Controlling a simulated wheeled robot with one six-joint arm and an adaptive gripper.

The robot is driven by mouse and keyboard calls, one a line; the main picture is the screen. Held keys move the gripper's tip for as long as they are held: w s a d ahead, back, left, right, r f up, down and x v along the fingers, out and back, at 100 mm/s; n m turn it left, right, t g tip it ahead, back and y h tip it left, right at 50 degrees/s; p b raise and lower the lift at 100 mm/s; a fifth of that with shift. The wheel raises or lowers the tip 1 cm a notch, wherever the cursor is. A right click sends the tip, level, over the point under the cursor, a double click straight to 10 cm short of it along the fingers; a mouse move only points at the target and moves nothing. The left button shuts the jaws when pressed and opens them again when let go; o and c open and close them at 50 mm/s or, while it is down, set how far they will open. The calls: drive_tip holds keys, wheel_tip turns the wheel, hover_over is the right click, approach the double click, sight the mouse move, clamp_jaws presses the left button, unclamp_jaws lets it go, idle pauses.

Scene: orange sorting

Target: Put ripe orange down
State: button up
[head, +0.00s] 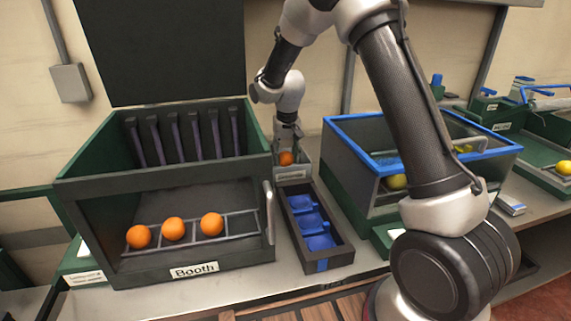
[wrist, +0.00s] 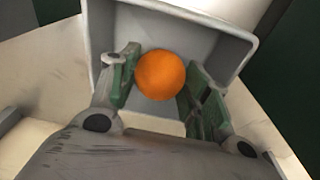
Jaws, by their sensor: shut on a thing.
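My gripper (head: 286,152) is shut on an orange (head: 285,158) at the small grey container (head: 292,174) between the booth and the blue-rimmed bin. In the wrist view the orange (wrist: 160,75) sits between the green finger pads of my gripper (wrist: 157,85), with the inside walls of the grey container (wrist: 240,22) around and beyond it. I cannot tell whether the orange touches the container's floor.
The dark booth (head: 90,265) holds three oranges (head: 173,229) on a rack. A tray with blue cups (head: 345,250) lies in front of the grey container. A blue-rimmed bin (head: 345,118) with yellowish fruit (head: 397,181) stands to the right, partly behind my arm.

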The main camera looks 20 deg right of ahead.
sight(286, 163)
drive_tip(key=shift+f, duration=1.6)
drive_tip(key=o, duration=1)
drive_tip(key=shift+f, duration=0.1)
drive_tip(key=shift+o, duration=0.2)
drive_tip(key=r, duration=0.4)
drive_tip(key=s+r, duration=0.1)
drive_tip(key=r, duration=0.7)
drive_tip(key=shift+s+r, duration=0.15)
drive_tip(key=shift+s, duration=0.1)
drive_tip(key=s+d+r+t, duration=0.1)
drive_tip(key=s+d+r, duration=0.8)
drive_tip(key=s+r, duration=0.4)
drive_tip(key=s+d+t, duration=0.1)
drive_tip(key=s+d, duration=0.2)
drive_tip(key=s, duration=0.8)
drive_tip(key=s+d, duration=0.3)
drive_tip(key=s, duration=0.9)
drive_tip(key=shift+s+f+t, duration=0.15)
drive_tip(key=shift+s+t, duration=0.05)
drive_tip(key=shift+t, duration=0.2)
